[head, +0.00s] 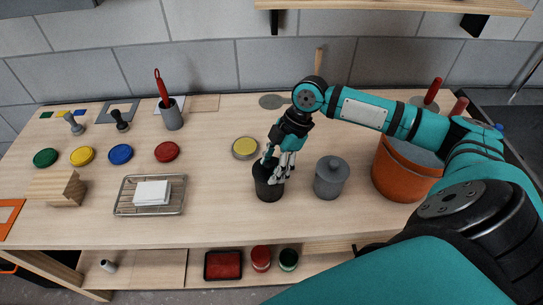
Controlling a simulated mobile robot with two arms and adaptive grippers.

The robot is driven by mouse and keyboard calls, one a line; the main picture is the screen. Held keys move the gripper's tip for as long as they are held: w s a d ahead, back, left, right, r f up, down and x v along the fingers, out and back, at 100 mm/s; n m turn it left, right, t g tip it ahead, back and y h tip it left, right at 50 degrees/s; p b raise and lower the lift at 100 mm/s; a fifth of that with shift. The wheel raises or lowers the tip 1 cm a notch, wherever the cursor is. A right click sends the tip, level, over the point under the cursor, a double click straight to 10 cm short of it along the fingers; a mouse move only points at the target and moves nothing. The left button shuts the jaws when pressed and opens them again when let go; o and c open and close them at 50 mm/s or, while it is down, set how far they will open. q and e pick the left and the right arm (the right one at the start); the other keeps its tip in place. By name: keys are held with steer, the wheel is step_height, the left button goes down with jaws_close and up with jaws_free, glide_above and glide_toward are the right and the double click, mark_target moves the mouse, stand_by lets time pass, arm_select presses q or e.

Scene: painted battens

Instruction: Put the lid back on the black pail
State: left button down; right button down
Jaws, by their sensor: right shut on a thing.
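The black pail (267,190) stands upright on the wooden worktop, right of the yellow-topped round tin. My right gripper (279,167) reaches down over the top of the pail from behind and to the right. It is shut on the dark lid at the pail's top. The fingers hide most of the lid and the rim, so I cannot tell whether the lid is seated or slightly above the pail. My left gripper is not in view.
A grey lidded pot (331,178) stands close to the right of the black pail. An orange bucket (400,175) is beyond it, under my right arm. The worktop in front is clear.

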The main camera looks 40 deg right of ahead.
steer(key=shift+s+r+p, duration=0.1)
steer(key=shift+r+p, duration=0.15)
steer(key=shift+p, duration=0.25)
stand_by(0.6)
steer(key=shift+f+p, duration=0.25)
steer(key=shift+p, duration=0.05)
stand_by(0.8)
steer(key=shift+p, duration=0.4)
stand_by(0.4)
steer(key=shift+s, duration=0.1)
steer(key=c, duration=0.6)
jaws_free()
